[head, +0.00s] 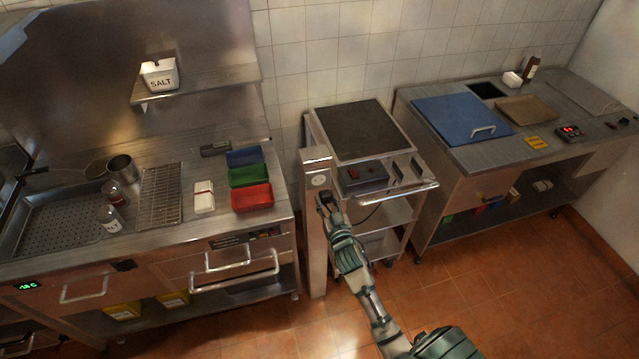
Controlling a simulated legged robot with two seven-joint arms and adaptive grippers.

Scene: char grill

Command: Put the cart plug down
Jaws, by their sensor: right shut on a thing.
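My right gripper (326,200) reaches up from the bottom right to the front of a steel post. It is shut on the cart plug, which is small, dark and mostly hidden by the fingers. A round socket (319,180) shows on the post just above the gripper; I cannot tell whether the plug touches the post. The steel cart (393,214) stands right of the post, with a dark flat top (362,130). A dark cable (370,212) hangs at the cart's front, near my wrist. My left gripper is out of view.
Right is another counter with a blue board (460,119). The tiled floor (530,270) in front of it is clear.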

